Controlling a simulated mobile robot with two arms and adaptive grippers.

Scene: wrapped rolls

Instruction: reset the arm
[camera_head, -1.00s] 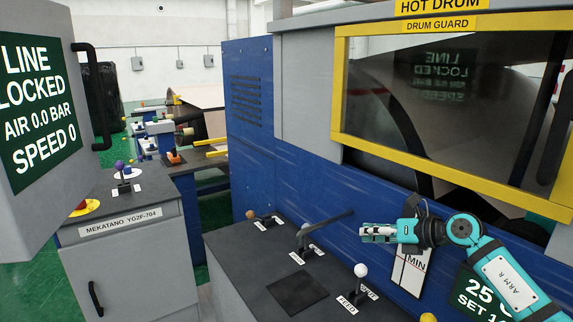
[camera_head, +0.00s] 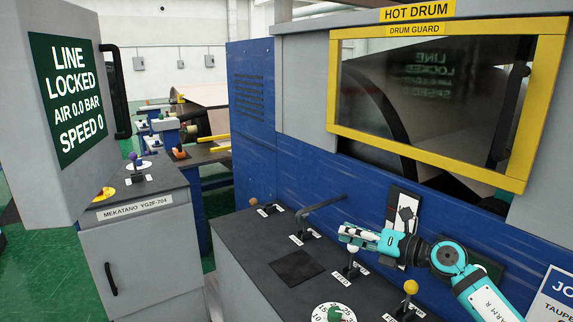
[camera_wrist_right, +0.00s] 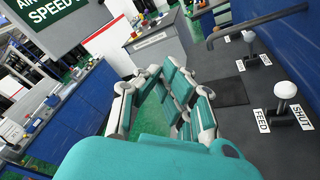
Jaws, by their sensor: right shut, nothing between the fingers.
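My right arm comes in from the right in the head view. Its teal and white right gripper (camera_head: 346,236) is shut and empty, held above the black-topped control console (camera_head: 240,240). In the head view it appears just above the white-knobbed feed lever (camera_head: 352,247). In the wrist view the closed fingers (camera_wrist_right: 165,72) have nothing between them, and the white feed lever knob (camera_wrist_right: 286,90) stands apart to their right. My left gripper is out of view.
A bent dark handle (camera_head: 322,204), a yellow-knobbed lever (camera_head: 410,287) and a dial (camera_head: 334,313) are on the console. The blue machine (camera_head: 300,175) with its yellow-framed drum guard (camera_head: 450,22) rises behind. A grey cabinet (camera_head: 145,250) stands left.

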